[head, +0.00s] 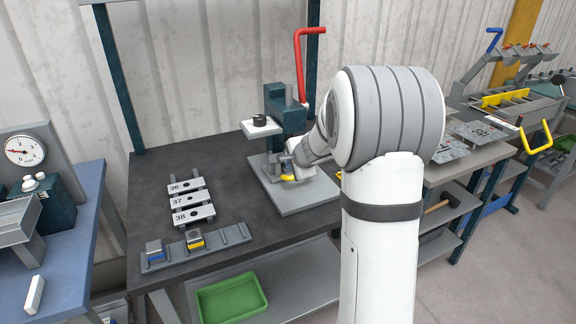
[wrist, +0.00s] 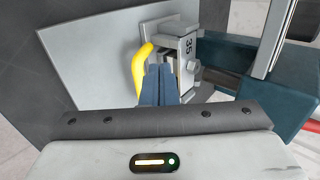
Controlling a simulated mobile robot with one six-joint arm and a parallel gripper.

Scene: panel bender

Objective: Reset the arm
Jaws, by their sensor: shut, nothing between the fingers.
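My white arm reaches across the dark bench (head: 135,215) to the hand press, a teal body (head: 285,112) with a red lever (head: 298,50) on a grey base plate (head: 310,198). My gripper (head: 285,160) is low over that plate, partly hidden by my arm. In the wrist view its blue-grey fingers (wrist: 160,72) are together and hold nothing. They are close beside a yellow handle (wrist: 140,68) and a metal block marked 35 (wrist: 188,52). I cannot tell if they touch. The yellow handle also shows in the head view (head: 288,178).
Plates marked 36, 37 and 38 (head: 192,202) sit on a rack left of the press. A grey tray (head: 222,236) holds two small blocks. A green bin (head: 231,298) is on the lower shelf. A dial gauge (head: 25,150) stands left; another bench (head: 455,155) is right.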

